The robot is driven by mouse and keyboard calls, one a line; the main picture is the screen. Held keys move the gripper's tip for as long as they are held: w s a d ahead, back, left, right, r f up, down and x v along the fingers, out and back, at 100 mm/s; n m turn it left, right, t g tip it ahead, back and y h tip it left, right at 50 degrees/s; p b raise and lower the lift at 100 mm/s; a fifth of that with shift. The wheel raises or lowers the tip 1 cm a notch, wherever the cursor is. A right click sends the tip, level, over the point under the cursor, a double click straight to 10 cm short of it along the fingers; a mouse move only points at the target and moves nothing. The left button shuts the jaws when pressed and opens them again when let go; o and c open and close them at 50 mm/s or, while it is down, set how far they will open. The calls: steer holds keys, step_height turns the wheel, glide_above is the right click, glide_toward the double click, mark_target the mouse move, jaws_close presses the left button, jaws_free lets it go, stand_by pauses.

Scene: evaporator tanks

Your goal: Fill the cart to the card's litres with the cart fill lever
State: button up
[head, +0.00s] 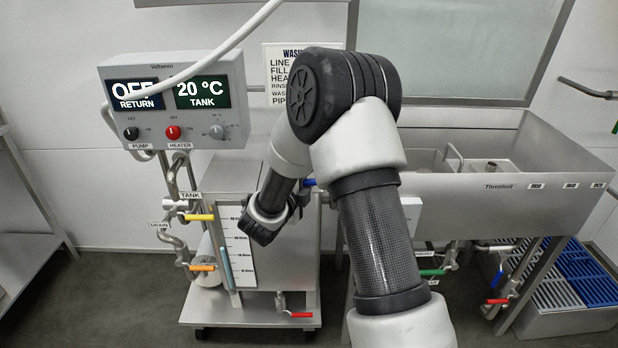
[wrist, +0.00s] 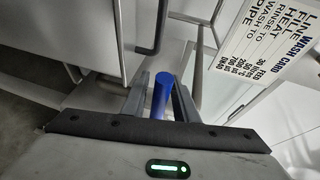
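The wheeled steel cart (head: 250,312) stands at the centre-left. On its tank face is a white scale (head: 238,262) beside a blue level strip (head: 227,268) that covers only the lower part; its figures are too small to read surely. A blue lever (head: 308,182) shows at the tank's upper right, partly behind my arm. In the wrist view a blue handle (wrist: 161,97) lies between the fingers of my gripper (wrist: 162,88); I cannot tell whether they press on it. The wash card (head: 288,68) hangs behind my arm; it also shows in the wrist view (wrist: 268,45), its small lines unclear.
A control box (head: 175,100) reads OFF return and 20 °C tank. Yellow (head: 200,217), orange (head: 202,267) and red (head: 300,314) valve levers sit around the cart. A steel sink (head: 490,185) with green and red levers stands right. A white hose crosses the upper left.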

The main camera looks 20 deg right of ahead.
jaws_close()
steer(key=r+m+y+p, duration=0.1)
steer(key=m, duration=0.1)
steer(key=r+m+y+p, duration=0.1)
steer(key=r, duration=0.1)
steer(key=shift+d+r+m+g+y+p, duration=0.2)
steer(key=shift+m+g+y+p, duration=0.1)
steer(key=shift+m, duration=0.1)
steer(key=shift+o, duration=1.4)
jaws_free()
steer(key=shift+s, duration=0.1)
steer(key=p+v, duration=0.3)
steer(key=v, duration=1.4)
steer(key=shift+s, duration=0.2)
steer(key=shift+a, duration=0.1)
